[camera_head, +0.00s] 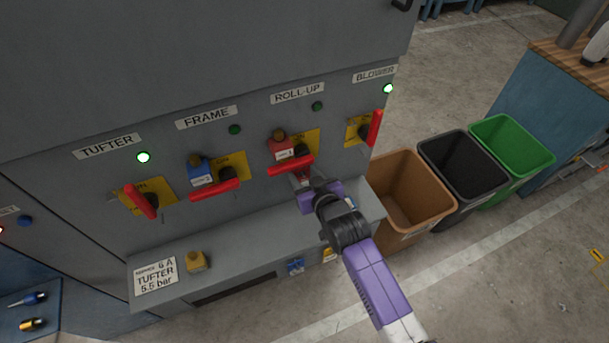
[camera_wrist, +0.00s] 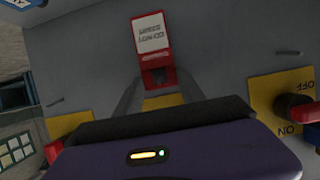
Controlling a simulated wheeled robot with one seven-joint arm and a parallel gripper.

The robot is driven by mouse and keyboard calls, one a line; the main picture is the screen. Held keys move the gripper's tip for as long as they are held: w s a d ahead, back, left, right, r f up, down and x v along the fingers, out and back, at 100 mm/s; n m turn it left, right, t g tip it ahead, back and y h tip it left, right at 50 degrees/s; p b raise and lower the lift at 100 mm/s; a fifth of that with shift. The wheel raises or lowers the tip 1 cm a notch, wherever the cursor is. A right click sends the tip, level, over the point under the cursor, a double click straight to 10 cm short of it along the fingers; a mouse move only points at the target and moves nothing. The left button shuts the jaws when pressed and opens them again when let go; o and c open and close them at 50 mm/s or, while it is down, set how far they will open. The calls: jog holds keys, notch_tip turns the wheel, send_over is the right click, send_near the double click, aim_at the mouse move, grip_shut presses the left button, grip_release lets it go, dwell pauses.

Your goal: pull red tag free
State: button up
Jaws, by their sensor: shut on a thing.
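The red tag (camera_wrist: 152,60) shows in the wrist view, where the picture is upside down. It carries a white printed label and hangs at the grey panel, by the middle yellow switch plate. My gripper (camera_wrist: 158,82) has its two fingers on either side of the tag's end with the dark slot, shut on it. In the head view my gripper (camera_head: 303,182) is just below the horizontal red ROLL-UP handle (camera_head: 290,166). It hides most of the tag there. A red lock with a brass top (camera_head: 281,147) sits above that handle.
The FRAME switch has a horizontal red handle (camera_head: 214,188) and a blue lock (camera_head: 200,171). The TUFTER handle (camera_head: 140,202) and BLOWER handle (camera_head: 374,128) flank them. A ledge (camera_head: 230,262) juts out below. Brown (camera_head: 408,230), black and green bins stand at right.

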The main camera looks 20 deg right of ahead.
jog(key=shift+r+p, duration=0.35)
jog(key=shift+r, duration=0.1)
jog(key=shift+s+p, duration=0.45)
jog(key=shift+s, duration=0.5)
jog(key=shift+s, duration=0.35)
jog(key=shift+s, duration=0.35)
jog(key=shift+s+p, duration=0.25)
jog(key=shift+p, duration=0.1)
jog(key=shift+s, duration=0.1)
jog(key=s+p, duration=0.1)
jog(key=s, duration=0.3)
jog(key=shift+s+p, duration=0.35)
jog(key=shift+s, duration=0.05)
jog(key=shift+w+r, duration=0.1)
